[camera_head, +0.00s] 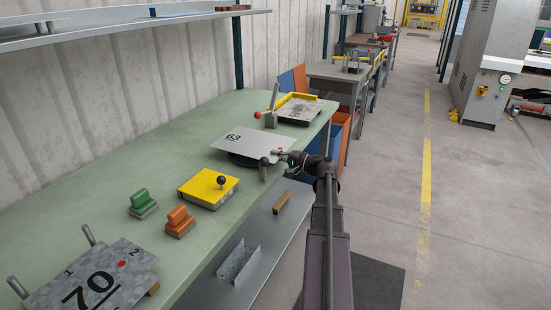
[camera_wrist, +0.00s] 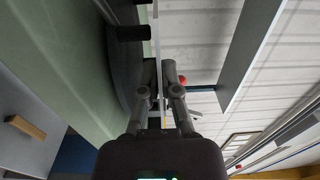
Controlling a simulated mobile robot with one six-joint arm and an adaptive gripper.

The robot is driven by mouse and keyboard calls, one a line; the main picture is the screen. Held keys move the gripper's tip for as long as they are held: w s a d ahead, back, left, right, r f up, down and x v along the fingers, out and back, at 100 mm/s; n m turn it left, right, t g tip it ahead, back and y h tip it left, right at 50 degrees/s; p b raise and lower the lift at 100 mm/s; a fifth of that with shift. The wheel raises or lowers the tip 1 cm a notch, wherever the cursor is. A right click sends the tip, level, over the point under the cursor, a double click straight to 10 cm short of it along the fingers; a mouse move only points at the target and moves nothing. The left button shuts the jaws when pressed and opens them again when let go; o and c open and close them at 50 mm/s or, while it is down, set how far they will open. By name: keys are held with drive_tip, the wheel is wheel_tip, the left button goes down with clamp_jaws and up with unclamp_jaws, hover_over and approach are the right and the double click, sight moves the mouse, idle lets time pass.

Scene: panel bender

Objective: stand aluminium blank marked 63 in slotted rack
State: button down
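The aluminium blank marked 63 (camera_head: 240,147) is a thin grey sheet lying about flat over a dark rounded stand (camera_head: 243,160) on the green bench. My gripper (camera_head: 280,153) is at the blank's right edge. In the wrist view the blank (camera_wrist: 156,35) shows edge-on as a thin pale strip between my two fingers (camera_wrist: 160,85), which look closed on it. The dark stand and its short pegs (camera_wrist: 130,34) are close beside it. I cannot tell whether the blank still touches the stand. I cannot clearly make out the slotted rack.
A plate marked 70 (camera_head: 115,267) lies at the near left beside upright posts. A lower shelf holds a grey channel (camera_head: 238,262).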

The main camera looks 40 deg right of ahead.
drive_tip(key=shift+f+b, duration=0.3)
drive_tip(key=shift+b, duration=0.1)
drive_tip(key=c, duration=0.8)
unclamp_jaws()
drive_tip(key=shift+r, duration=0.15)
drive_tip(key=shift+r+p, duration=0.35)
drive_tip(key=shift+p, duration=0.2)
drive_tip(key=v, duration=1.2)
drive_tip(key=shift+f+b, duration=0.25)
drive_tip(key=shift+b, duration=0.05)
drive_tip(key=shift+s, duration=0.1)
